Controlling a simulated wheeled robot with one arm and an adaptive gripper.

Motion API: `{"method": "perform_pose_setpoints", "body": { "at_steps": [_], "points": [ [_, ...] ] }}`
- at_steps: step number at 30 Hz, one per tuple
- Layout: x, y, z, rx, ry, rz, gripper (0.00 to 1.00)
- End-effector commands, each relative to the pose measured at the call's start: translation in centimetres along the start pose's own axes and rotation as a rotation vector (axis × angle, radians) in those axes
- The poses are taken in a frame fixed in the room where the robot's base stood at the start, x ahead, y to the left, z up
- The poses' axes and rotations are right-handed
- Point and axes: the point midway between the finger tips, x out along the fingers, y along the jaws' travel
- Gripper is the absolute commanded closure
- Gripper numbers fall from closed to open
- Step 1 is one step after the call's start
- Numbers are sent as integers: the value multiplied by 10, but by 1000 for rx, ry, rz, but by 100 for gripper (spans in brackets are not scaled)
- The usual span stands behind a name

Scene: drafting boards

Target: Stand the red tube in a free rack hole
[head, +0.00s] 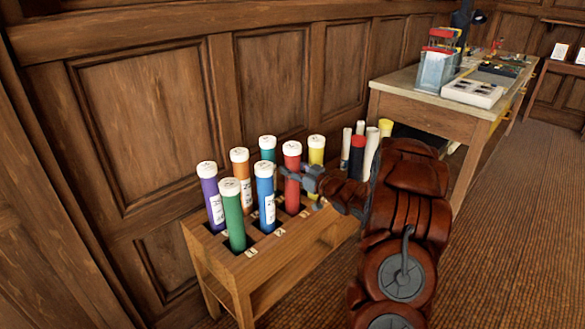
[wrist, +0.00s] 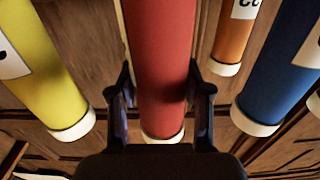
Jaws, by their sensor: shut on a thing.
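The red tube (head: 292,190), with a white cap, stands upright at the right part of the wooden rack (head: 262,262). My gripper (head: 290,175) is shut on its upper part, reaching in from the right. In the wrist view the red tube (wrist: 160,50) lies between the two fingers of my gripper (wrist: 160,75). The tube's lower end is at the rack top between the blue and yellow tubes; I cannot tell whether it is inside a hole.
Purple (head: 211,200), green (head: 233,220), orange (head: 243,188), blue (head: 265,200), teal (head: 268,150) and yellow (head: 316,155) tubes crowd around it. More tubes (head: 357,155) stand behind, by a desk (head: 415,100). Panelled wall (head: 140,120) backs the rack. Floor (head: 500,250) at right is clear.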

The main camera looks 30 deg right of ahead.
Motion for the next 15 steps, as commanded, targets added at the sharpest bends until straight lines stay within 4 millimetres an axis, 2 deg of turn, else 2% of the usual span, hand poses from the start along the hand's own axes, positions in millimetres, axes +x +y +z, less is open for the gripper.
{"method": "perform_pose_setpoints", "body": {
  "at_steps": [5, 6, 13, 15],
  "points": [
    [0, 0, -1, 0, 1, 0, 100],
    [0, 0, 0, -1, 1, 0, 48],
    [0, 0, 0, 0, 0, 0, 24],
    [0, 0, 0, 0, 0, 0, 22]
  ]
}}
